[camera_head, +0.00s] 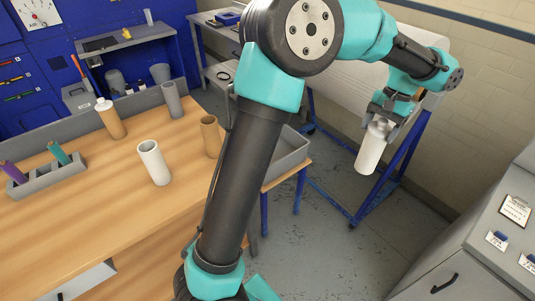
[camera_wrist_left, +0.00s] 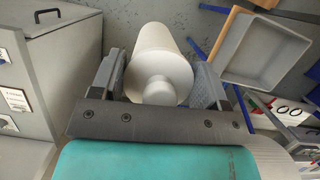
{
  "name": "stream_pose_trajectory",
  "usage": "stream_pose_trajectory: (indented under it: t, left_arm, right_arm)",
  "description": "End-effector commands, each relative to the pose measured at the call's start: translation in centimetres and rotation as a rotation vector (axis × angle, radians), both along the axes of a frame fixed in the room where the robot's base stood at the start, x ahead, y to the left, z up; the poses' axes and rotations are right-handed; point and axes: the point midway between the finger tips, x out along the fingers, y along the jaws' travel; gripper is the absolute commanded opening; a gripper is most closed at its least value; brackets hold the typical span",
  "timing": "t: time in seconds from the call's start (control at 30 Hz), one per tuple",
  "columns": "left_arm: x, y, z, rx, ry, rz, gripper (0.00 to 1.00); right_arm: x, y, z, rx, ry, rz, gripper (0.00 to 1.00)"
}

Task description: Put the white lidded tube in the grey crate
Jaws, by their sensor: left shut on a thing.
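My left gripper (camera_head: 381,116) is shut on the white lidded tube (camera_head: 369,155). The tube hangs nearly upright below the fingers, in the air above the floor to the right of the grey crate. In the left wrist view the tube (camera_wrist_left: 163,55) sits between both fingers, with its lid and knob facing the camera. The grey crate (camera_head: 290,158) stands on a small wooden-topped stand and is partly hidden by my arm. In the left wrist view the crate (camera_wrist_left: 262,48) looks empty, to the right of the tube and apart from it. My right gripper is not in view.
The wooden table (camera_head: 95,225) at left holds an open white tube (camera_head: 154,162), a brown tube (camera_head: 211,137), a tan bottle (camera_head: 110,120), a grey tube (camera_head: 172,100) and a rack (camera_head: 48,178). A grey cabinet (camera_head: 480,240) stands at right. Open floor lies between.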

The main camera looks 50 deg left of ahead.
Motion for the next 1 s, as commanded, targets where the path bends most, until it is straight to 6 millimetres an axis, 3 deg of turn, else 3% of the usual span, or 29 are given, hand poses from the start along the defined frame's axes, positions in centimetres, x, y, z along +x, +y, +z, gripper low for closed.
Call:
stream_pose_trajectory:
  t: [0.17,0.37,0.5,0.73,1.0]
  left_arm:
    - [0.3,0.5,-0.3,0.0,0.001,-0.013,0.34]
    - [2.2,3.5,-2.3,0.001,0.003,-0.102,0.34]
    - [4.2,7.4,-4.7,0.0,0.004,-0.223,0.34]
    - [7.0,15.2,-9.2,0.001,0.004,-0.469,0.34]
    - [8.7,24.8,-14.5,0.0,0.003,-0.781,0.34]
  right_arm:
    - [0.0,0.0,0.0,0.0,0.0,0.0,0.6]
    - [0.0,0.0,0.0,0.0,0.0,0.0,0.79]
    - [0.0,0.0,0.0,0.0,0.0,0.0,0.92]
    - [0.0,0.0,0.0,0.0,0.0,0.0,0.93]
    - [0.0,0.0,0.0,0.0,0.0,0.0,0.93]
